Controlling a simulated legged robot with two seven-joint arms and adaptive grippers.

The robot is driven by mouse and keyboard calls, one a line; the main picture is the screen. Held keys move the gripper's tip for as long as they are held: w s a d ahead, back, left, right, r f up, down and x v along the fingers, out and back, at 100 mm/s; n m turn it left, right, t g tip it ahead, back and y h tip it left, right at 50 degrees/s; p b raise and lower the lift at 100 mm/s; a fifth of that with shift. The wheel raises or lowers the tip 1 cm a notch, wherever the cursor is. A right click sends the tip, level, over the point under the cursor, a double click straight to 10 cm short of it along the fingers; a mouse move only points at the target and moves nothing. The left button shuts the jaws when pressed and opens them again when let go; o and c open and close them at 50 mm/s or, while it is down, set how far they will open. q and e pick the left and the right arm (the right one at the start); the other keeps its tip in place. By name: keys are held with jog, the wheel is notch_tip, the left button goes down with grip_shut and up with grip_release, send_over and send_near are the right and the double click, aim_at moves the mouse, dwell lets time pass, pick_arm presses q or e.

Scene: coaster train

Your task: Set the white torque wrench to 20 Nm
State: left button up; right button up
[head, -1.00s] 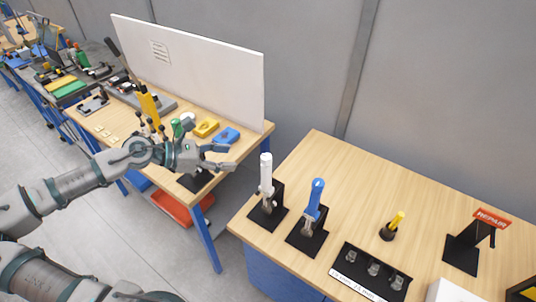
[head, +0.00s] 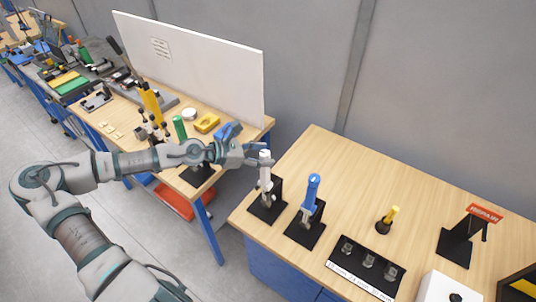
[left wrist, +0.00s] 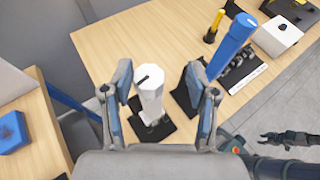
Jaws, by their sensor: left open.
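The white torque wrench (head: 265,178) stands upright in a black stand at the left end of the near table. In the left wrist view its white handle (left wrist: 150,90) stands between my left fingers, with gaps on both sides. My left gripper (head: 262,157) is open at the upper part of the handle; its two fingers also show in the left wrist view (left wrist: 160,82). I cannot read the wrench's setting. My right gripper (left wrist: 268,140) shows small at the right of the left wrist view, its fingers apart and empty.
A blue torque wrench (head: 311,195) stands close to the right in its own stand. Farther right are a black socket tray (head: 345,268), a yellow-handled tool (head: 390,216) and a red REPAIR sign (head: 486,213). A white board (head: 190,65) stands on the left table.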

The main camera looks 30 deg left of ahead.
pick_arm(q)
jog(key=shift+w+d+f, duration=0.2)
jog(key=shift+w+f, duration=0.2)
jog(key=shift+w, duration=0.1)
jog(key=shift+w+a+f+b, duration=0.15)
jog(key=shift+w+a+b, duration=0.05)
jog(key=shift+b, duration=0.1)
jog(key=shift+w+a+f, duration=0.1)
jog(key=shift+a, duration=0.25)
jog(key=shift+w+a+f, duration=0.1)
jog(key=shift+a+f, duration=0.05)
jog(key=shift+a, duration=0.35)
jog(key=shift+d, duration=0.65)
jog(key=shift+c, duration=0.3)
jog(key=shift+d+r, duration=0.25)
jog(key=shift+d, duration=0.4)
grip_shut()
jog(key=shift+a+f, duration=0.1)
jog(key=shift+a, duration=0.45)
jog(key=shift+a+f, duration=0.1)
jog(key=shift+a, duration=0.2)
jog(key=shift+d, duration=0.35)
jog(key=shift+n+t+y+b, duration=0.3)
jog(key=shift+n+y+b, duration=0.1)
jog(key=shift+n+b, duration=0.1)
pick_arm(e)
jog(key=shift+s+a+f, duration=0.1)
jog(key=shift+f, duration=0.75)
